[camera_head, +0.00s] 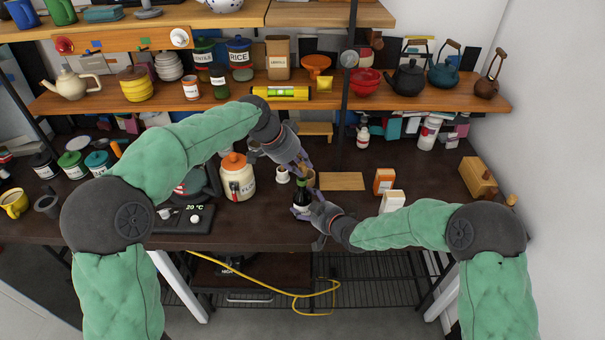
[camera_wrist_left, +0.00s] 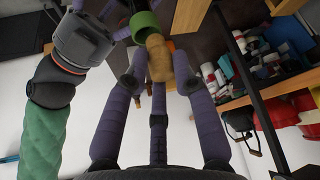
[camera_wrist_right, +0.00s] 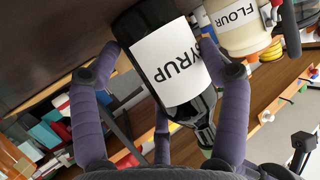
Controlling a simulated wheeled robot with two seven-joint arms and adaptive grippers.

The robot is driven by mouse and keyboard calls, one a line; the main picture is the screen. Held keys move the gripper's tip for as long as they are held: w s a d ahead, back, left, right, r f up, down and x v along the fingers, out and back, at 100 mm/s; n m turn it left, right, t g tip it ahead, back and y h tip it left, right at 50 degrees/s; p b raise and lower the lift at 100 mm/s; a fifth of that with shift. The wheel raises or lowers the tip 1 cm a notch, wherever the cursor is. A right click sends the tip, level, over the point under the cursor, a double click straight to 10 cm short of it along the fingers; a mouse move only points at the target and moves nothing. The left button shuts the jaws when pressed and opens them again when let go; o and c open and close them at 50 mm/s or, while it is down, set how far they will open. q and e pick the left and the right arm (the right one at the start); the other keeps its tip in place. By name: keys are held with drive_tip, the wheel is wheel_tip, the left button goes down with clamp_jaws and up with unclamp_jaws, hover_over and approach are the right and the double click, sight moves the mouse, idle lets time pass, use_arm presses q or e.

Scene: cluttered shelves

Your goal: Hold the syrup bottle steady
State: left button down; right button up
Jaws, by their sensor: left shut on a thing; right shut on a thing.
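The dark syrup bottle (camera_head: 301,190) stands at the counter's front middle; its white SYRUP label (camera_wrist_right: 172,62) shows in the right wrist view. My right gripper (camera_head: 308,206) is shut around the bottle's body, with fingers on both sides of it. My left gripper (camera_head: 301,169) is above the bottle's neck, shut on a tan cork (camera_wrist_left: 158,60). In the left wrist view the cork is at the bottle's green top (camera_wrist_left: 147,25). I cannot tell whether it is still seated in the neck.
A flour jar (camera_head: 238,178) stands left of the bottle, and a small white cup (camera_head: 282,174) is close behind it. A wooden board (camera_head: 341,181) and orange-and-white boxes (camera_head: 384,181) are to the right. A shelf (camera_head: 310,97) hangs above the counter.

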use_arm(q)
drive_tip(key=shift+s+r, duration=0.2)
drive_tip(key=shift+r, duration=1.65)
use_arm(e)
drive_tip(key=shift+s+f, duration=0.1)
drive_tip(key=shift+f, duration=0.05)
drive_tip(key=o, duration=1.5)
drive_tip(key=v, duration=1.2)
